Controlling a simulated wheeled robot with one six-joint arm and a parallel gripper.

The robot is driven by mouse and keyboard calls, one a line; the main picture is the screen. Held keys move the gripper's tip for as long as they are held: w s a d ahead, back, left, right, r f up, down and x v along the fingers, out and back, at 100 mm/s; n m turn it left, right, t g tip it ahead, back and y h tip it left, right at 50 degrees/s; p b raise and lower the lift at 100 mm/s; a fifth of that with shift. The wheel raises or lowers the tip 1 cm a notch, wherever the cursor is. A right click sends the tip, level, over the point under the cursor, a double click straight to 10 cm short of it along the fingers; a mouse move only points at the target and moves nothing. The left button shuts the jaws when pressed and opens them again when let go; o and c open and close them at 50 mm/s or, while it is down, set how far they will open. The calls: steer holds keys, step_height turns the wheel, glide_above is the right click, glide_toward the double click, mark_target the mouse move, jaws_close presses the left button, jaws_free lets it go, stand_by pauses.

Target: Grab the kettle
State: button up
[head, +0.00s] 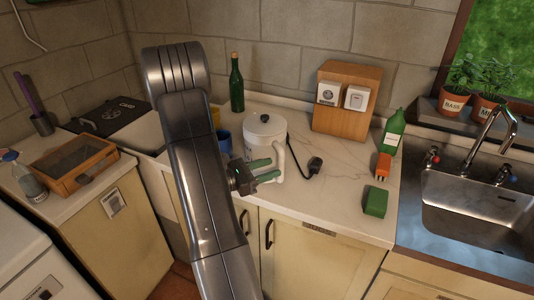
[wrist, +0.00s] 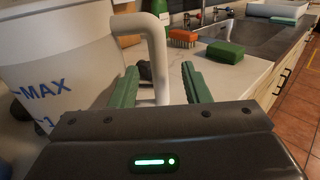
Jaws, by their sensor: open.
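The white kettle (head: 264,133) stands on the light counter behind the end of my arm in the head view. It has a dark knob on its lid and a pale handle on its right side. In the wrist view its body (wrist: 62,70) fills the left, with blue "MAX" lettering. My gripper (head: 272,169) is open at the kettle's front right. In the wrist view, the kettle's handle (wrist: 158,60) shows between the two green fingers of my gripper (wrist: 160,82). I cannot tell whether either finger touches the handle.
A black plug and cord (head: 314,166) lie right of the kettle. A green sponge (head: 376,201), an orange brush (head: 383,166) and a green bottle (head: 394,131) stand near the sink (head: 480,212). A blue mug (head: 224,142) and dark bottle (head: 237,84) are left of and behind the kettle.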

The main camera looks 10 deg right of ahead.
steer(key=shift+p+x, duration=0.85)
steer(key=shift+x, duration=1.5)
steer(key=shift+c, duration=0.4)
jaws_close()
steer(key=shift+w+r, duration=0.1)
